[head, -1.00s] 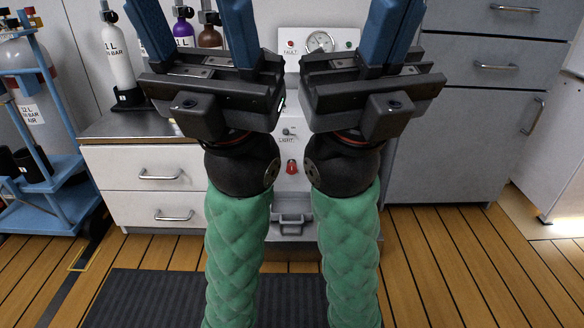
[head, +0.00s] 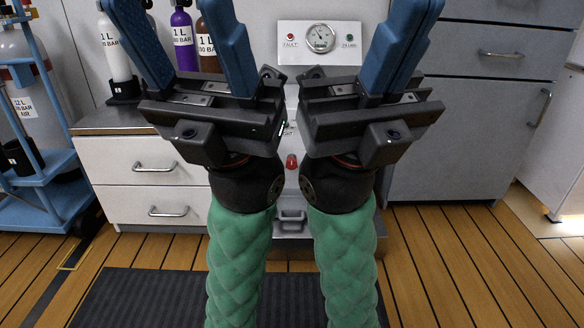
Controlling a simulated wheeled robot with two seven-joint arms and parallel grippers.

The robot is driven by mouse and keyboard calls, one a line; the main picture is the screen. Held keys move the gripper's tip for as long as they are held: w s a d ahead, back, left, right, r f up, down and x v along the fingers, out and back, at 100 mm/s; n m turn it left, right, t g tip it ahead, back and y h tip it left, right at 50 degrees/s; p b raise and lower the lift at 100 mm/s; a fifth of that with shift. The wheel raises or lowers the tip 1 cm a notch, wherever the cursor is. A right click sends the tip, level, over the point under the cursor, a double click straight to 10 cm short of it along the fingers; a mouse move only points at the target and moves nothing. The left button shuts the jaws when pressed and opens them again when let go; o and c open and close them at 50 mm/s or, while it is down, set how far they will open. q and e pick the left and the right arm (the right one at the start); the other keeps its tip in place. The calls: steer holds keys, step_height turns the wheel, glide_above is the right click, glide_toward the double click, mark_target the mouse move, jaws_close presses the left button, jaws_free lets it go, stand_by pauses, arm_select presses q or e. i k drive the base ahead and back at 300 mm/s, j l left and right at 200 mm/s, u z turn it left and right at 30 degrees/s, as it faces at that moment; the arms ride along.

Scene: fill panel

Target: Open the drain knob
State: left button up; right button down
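Much of the panel's middle is hidden behind my grippers. My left gripper (head: 178,20) is raised, empty, with its blue fingers spread wide. My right gripper (head: 415,15) is raised beside it, its blue fingers close together with nothing visible between them.
White drawers (head: 145,165) stand left of the panel, with several gas bottles (head: 184,40) above. A blue cylinder rack (head: 45,195) is at far left. Grey cabinets (head: 470,130) stand at right. A dark mat (head: 150,295) lies on the wooden floor.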

mark_target(291, 162)
steer(key=j+z, duration=0.5)
steer(key=j, duration=0.8)
steer(key=k, duration=0.05)
